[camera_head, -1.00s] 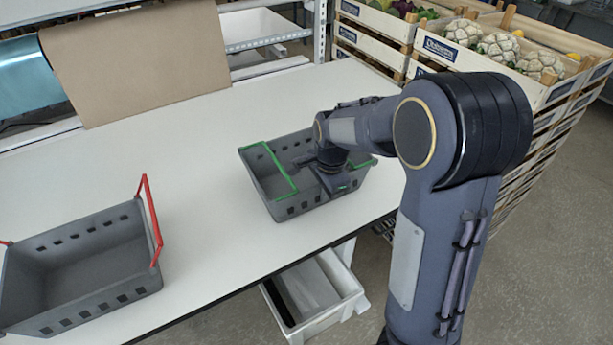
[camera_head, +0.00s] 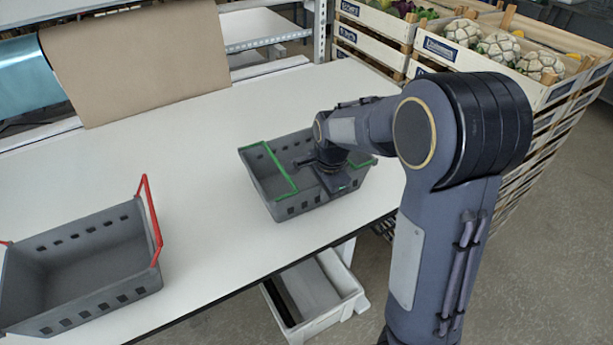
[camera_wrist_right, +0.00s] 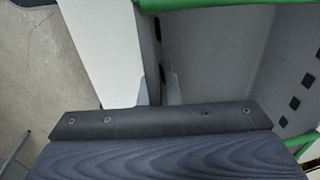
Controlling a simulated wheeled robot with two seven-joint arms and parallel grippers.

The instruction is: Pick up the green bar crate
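The green bar crate (camera_head: 286,206) is a grey open box with a green bar across each end. It stands upright on the white table. My right gripper (camera_head: 335,183) is over its near right side, and my forearm hides part of the crate. In the right wrist view, the two fingertips (camera_wrist_right: 157,92) sit close together on either side of the crate's wall (camera_wrist_right: 150,45) and appear shut on it. The crate's inside (camera_wrist_right: 215,50) looks empty there. My left gripper is in neither view.
A red bar crate (camera_head: 85,280) stands on the white table (camera_head: 200,150) at the left. Wooden crates with cauliflowers (camera_head: 500,46) are stacked behind at the right. A white bin (camera_head: 345,295) is below the table's front edge. The table between the two crates is clear.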

